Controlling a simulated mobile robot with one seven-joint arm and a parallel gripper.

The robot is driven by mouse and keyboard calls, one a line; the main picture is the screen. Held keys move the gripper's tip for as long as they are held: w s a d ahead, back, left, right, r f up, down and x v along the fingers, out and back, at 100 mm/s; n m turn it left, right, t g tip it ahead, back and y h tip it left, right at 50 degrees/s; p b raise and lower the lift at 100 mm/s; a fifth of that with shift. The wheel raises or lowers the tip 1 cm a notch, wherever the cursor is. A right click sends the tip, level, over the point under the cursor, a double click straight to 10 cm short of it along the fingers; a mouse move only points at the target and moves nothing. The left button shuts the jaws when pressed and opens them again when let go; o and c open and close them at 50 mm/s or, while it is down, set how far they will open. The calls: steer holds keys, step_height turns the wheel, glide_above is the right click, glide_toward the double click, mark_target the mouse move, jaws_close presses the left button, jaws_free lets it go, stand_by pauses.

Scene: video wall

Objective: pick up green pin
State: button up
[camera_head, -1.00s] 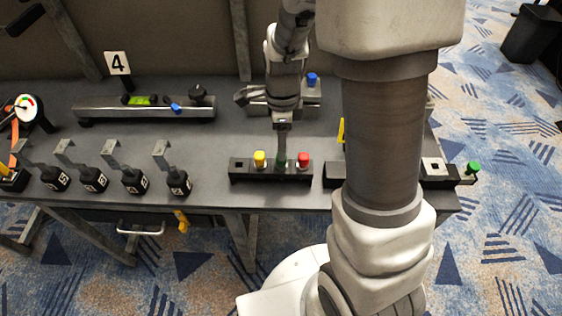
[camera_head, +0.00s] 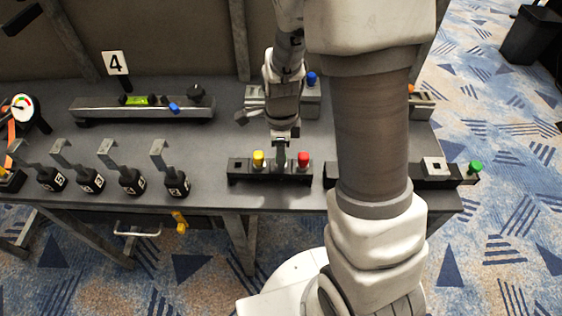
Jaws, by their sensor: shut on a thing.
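A dark holder block (camera_head: 240,170) stands near the table's front edge. A yellow pin (camera_head: 258,159) and a red pin (camera_head: 303,159) stand upright in it. The green pin (camera_head: 281,160) is between them, mostly hidden by my gripper. My gripper (camera_head: 281,152) points down over the middle of the block, shut on the green pin. I cannot tell whether the pin is still seated in its hole.
A second dark block (camera_head: 435,170) with a green knob (camera_head: 475,167) lies to the right, partly behind my arm. Several numbered black weights with hooks (camera_head: 130,181) stand left. A rail with a level (camera_head: 140,106) is behind, beside a blue knob (camera_head: 312,79).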

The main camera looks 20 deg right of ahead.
jaws_close()
step_height(320, 180, up, 10)
steer(key=shift+r+p, duration=0.1)
steer(key=shift+p, duration=1.15)
